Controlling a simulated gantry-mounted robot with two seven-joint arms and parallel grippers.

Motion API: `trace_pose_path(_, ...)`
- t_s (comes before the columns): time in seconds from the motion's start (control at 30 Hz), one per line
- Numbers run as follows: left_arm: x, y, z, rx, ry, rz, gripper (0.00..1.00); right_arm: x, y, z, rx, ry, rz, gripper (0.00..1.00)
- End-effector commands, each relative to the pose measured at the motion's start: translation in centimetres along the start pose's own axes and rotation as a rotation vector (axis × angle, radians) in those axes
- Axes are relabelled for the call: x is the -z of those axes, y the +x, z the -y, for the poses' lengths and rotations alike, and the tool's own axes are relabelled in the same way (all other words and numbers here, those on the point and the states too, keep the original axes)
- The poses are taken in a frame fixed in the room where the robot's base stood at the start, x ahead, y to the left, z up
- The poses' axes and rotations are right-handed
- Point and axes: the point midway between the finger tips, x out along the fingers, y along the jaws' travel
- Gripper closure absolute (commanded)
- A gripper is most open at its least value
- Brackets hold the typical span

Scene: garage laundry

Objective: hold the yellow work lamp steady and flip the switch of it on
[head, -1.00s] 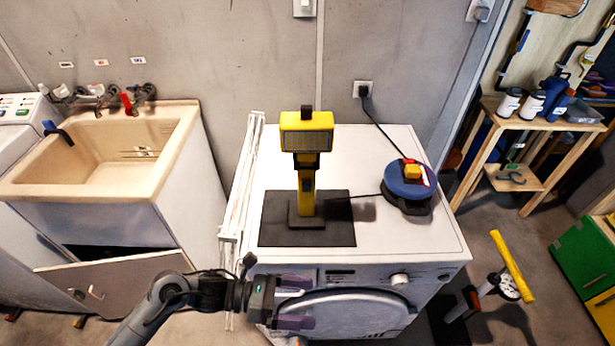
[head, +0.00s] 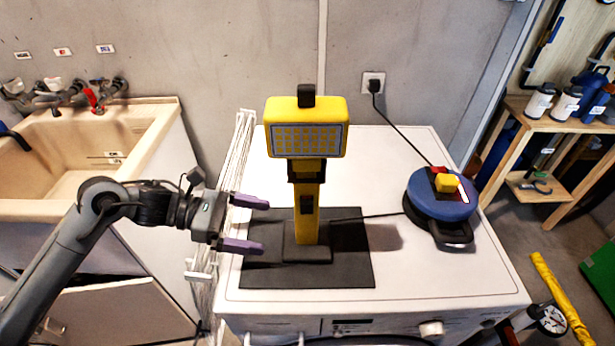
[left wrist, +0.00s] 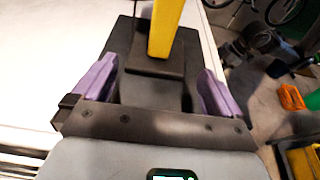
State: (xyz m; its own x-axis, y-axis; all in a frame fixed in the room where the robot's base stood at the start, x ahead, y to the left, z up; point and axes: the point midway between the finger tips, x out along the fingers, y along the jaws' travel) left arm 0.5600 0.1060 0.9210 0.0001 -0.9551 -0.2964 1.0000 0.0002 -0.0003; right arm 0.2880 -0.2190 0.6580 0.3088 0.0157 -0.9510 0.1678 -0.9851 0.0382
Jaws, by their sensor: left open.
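The yellow work lamp (head: 306,135) stands upright on a dark mat (head: 350,268) on top of the white washing machine. Its yellow post carries a dark switch (head: 307,204) on the front, and its foot is a dark block. My left gripper (head: 267,226) is open just left of the post, its purple fingers pointing at it and apart from it. In the left wrist view, the lamp's yellow post (left wrist: 165,28) and dark foot show ahead, between the lines of the two open fingers (left wrist: 157,85). My right gripper is in neither view.
A blue cable reel (head: 440,195) sits on the machine's right side, with cords running to the lamp and the wall socket (head: 373,82). A white folded rack (head: 232,190) stands along the machine's left edge. A sink (head: 90,165) is at the left.

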Motion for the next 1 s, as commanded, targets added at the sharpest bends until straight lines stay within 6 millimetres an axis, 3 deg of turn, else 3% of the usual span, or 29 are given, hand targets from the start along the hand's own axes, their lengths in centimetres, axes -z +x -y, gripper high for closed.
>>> trace_pose_path(0.27,-0.1,2.2,0.1,0.003,0.0,0.001,0.0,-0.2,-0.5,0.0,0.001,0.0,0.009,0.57)
trace_pose_path(0.57,-0.1,6.0,0.1,0.002,-0.001,0.002,0.0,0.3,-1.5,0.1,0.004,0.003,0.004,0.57)
trace_pose_path(0.8,0.3,8.6,0.0,0.001,0.003,0.0,0.0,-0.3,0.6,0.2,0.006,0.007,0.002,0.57)
trace_pose_path(1.0,0.2,9.7,0.0,0.001,0.001,0.001,0.0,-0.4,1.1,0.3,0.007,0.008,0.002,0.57)
